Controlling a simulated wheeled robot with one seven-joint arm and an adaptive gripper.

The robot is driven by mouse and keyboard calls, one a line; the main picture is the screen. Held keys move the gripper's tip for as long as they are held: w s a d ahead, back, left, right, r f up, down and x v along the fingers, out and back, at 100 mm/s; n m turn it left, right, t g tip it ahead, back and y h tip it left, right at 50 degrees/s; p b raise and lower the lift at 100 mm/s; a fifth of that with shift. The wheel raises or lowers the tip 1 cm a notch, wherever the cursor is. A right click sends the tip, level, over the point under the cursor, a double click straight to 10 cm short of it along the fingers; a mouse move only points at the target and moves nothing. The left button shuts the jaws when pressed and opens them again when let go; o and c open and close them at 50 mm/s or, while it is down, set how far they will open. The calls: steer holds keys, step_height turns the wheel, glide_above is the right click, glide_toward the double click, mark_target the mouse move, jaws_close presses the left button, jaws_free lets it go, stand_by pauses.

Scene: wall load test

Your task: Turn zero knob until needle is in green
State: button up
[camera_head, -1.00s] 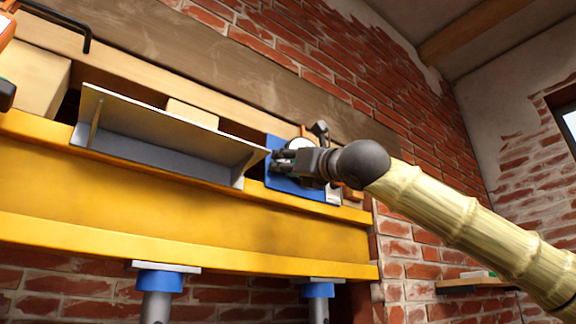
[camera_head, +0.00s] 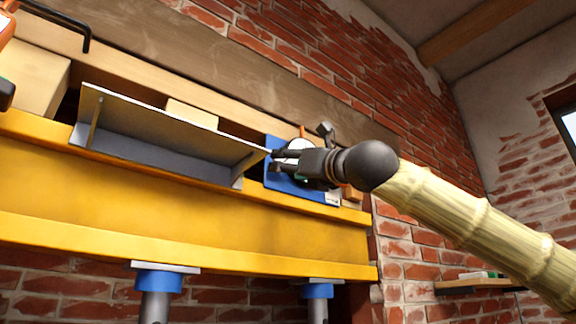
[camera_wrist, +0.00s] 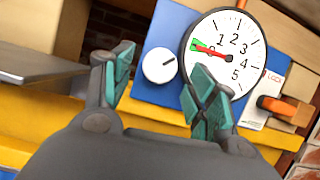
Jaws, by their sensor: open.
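The white zero knob (camera_wrist: 160,65) with a dark mark sits on a blue panel (camera_wrist: 153,93) in the wrist view. To its right is a round white gauge (camera_wrist: 240,35) numbered up to 5. Its red needle (camera_wrist: 212,53) points left, beside or over a small green patch (camera_wrist: 200,46); I cannot tell exactly which. My gripper (camera_wrist: 164,78) is open, its teal-padded fingers on either side of the knob, with no contact visible. In the head view my gripper (camera_head: 278,161) is in front of the blue panel (camera_head: 272,182) and hides the knob.
An orange lever (camera_wrist: 277,106) sits on a white LOCK plate right of the gauge. A grey metal angle ledge (camera_head: 150,150) juts out left of the panel, close to my gripper. A yellow beam (camera_head: 190,220) runs below.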

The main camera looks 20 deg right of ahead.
steer(key=v, duration=1)
steer(key=shift+s+d, duration=0.2)
steer(key=shift+f, duration=0.1)
